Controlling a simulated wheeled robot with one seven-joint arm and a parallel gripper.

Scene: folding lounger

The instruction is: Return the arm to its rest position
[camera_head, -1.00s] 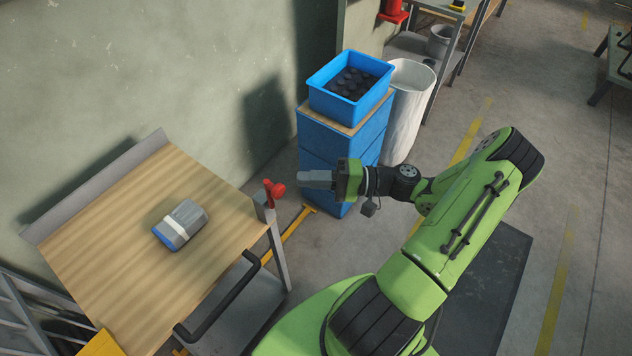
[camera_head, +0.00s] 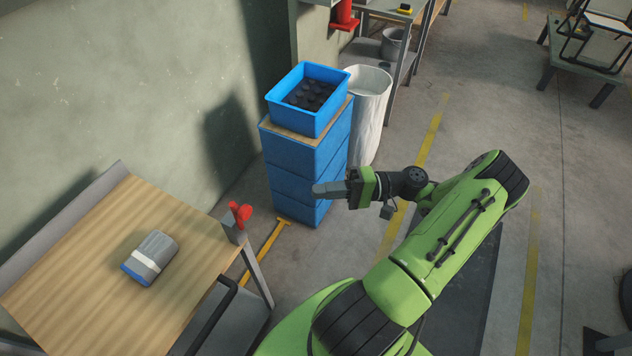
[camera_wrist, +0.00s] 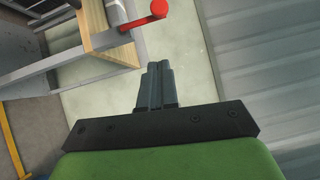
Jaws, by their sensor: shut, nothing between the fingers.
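My gripper (camera_head: 328,190) is at the end of my green arm, in front of the stacked blue crates in the head view. Its fingers point left. In the wrist view my gripper (camera_wrist: 157,72) shows its two fingers together with nothing between them. The arm is bent, with its elbow at the right of the head view. My gripper is clear of the wooden workbench at the left and touches nothing that I can see.
A wooden-topped workbench (camera_head: 190,232) holds a grey and blue bundle (camera_head: 150,257), with a red clamp (camera_head: 240,214) at its corner. A blue bin (camera_head: 283,112) of dark round parts tops the crates (camera_head: 291,180). A white barrel (camera_head: 368,110) stands behind.

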